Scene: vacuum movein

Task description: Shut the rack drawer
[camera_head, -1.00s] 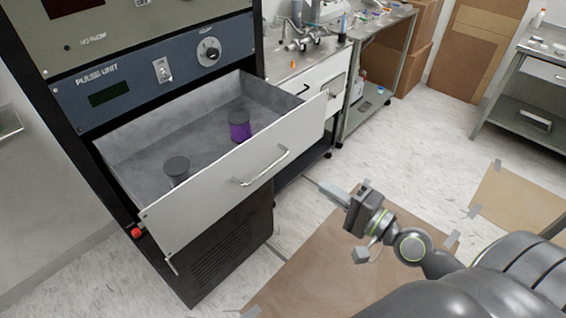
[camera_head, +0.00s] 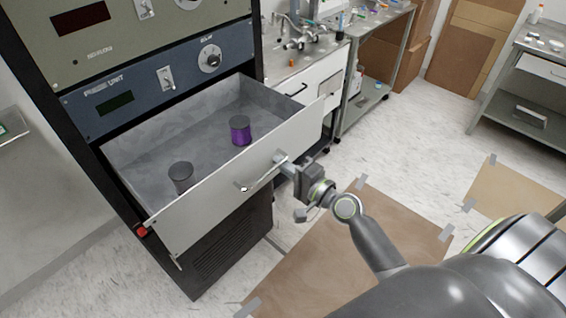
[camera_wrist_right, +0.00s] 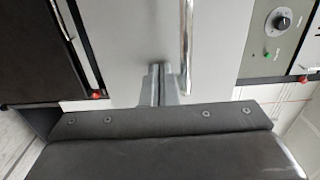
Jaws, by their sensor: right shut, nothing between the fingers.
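The rack drawer is pulled out of the black rack, and its white front panel (camera_head: 215,201) faces my right arm. Inside the drawer's grey tray (camera_head: 150,152) stand a purple spool (camera_head: 240,131) and a dark-topped spool (camera_head: 181,176). A metal bar handle (camera_head: 258,180) is on the front panel. My right gripper (camera_head: 281,158) is shut and empty, with its tips at the panel near the handle's right end. In the right wrist view the shut fingers (camera_wrist_right: 160,72) point at the panel beside the handle (camera_wrist_right: 186,50); contact is hard to tell. My left gripper is not in view.
The rack's blue unit (camera_head: 160,75) with switches is above the drawer. A workbench with a white drawer (camera_head: 312,92) stands just right of the rack. Brown sheets (camera_head: 350,245) are taped to the floor, which is otherwise mostly clear.

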